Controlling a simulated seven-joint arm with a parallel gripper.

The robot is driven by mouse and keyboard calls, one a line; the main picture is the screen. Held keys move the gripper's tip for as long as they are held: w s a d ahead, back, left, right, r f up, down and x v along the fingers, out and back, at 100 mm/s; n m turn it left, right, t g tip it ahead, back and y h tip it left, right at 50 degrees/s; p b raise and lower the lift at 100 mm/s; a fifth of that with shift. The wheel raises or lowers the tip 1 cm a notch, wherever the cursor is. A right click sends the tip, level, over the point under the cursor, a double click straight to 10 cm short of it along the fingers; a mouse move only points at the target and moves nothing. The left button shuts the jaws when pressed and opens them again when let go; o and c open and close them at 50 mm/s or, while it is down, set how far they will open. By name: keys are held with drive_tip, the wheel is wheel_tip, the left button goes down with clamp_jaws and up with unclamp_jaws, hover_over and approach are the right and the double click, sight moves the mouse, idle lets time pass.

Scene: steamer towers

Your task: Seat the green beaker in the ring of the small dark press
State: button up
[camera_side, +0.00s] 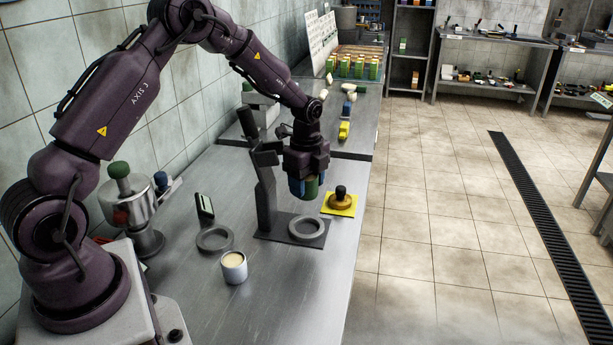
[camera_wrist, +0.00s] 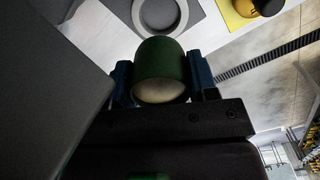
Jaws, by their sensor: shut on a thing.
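My gripper (camera_side: 305,187) is shut on the green beaker (camera_side: 312,186) and holds it above the small dark press. In the wrist view the green beaker (camera_wrist: 160,68) sits between the two blue fingers. The small dark press (camera_side: 266,195) stands on the bench, with an upright column and a lever. Its grey ring (camera_side: 306,238) lies on the dark base plate, below the beaker and apart from it. In the wrist view the ring (camera_wrist: 142,22) shows just past the beaker, partly hidden by it. The press column is close to the left of my gripper.
A loose grey ring (camera_side: 215,249) and a white cup with pale contents (camera_side: 234,276) stand left of the press. A tamper on a yellow mat (camera_side: 350,211) is at its right. A metal grinder-like machine (camera_side: 147,240) stands near my base. The front of the bench is clear.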

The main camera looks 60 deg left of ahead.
hover_over(306, 230)
drive_tip(key=shift+d+f, duration=0.1)
drive_tip(key=shift+f, duration=2.4)
drive_tip(key=shift+f, duration=0.2)
drive_tip(key=shift+f, duration=1.5)
drive_tip(key=shift+f, duration=0.95)
drive_tip(key=o, duration=1.4)
drive_tip(key=shift+o, duration=0.2)
wheel_tip(306, 230, up, 13)
